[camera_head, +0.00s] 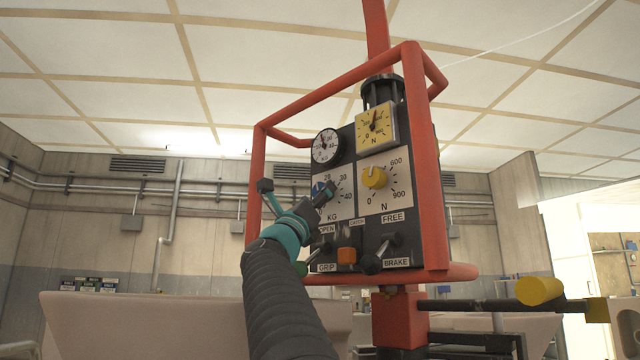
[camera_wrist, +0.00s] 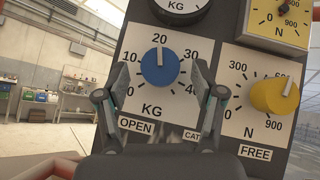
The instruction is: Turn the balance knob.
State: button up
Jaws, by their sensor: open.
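A blue knob (camera_head: 317,186) sits on a white dial plate marked KG. No label says balance. In the wrist view the blue knob (camera_wrist: 160,70) has a white pointer line aimed up, at about the 20 mark. My gripper (camera_head: 294,190) is open in front of the panel. In the wrist view my gripper (camera_wrist: 160,82) has one finger on the left and one on the right of the blue knob, with gaps on both sides. How far the fingertips are from the plate I cannot tell. In the head view a finger partly hides the knob.
A yellow knob (camera_head: 374,177) on a plate marked N is to the right. A round gauge (camera_head: 326,146) and a yellow gauge (camera_head: 376,126) are above. Below are levers marked GRIP and BRAKE and an orange switch (camera_head: 346,256). A red tube frame (camera_head: 258,185) surrounds the panel.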

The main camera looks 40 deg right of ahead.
jog(key=shift+p+x, duration=0.4)
jog(key=shift+x, duration=0.8)
jog(key=c, duration=1.1)
jog(key=shift+c, duration=0.2)
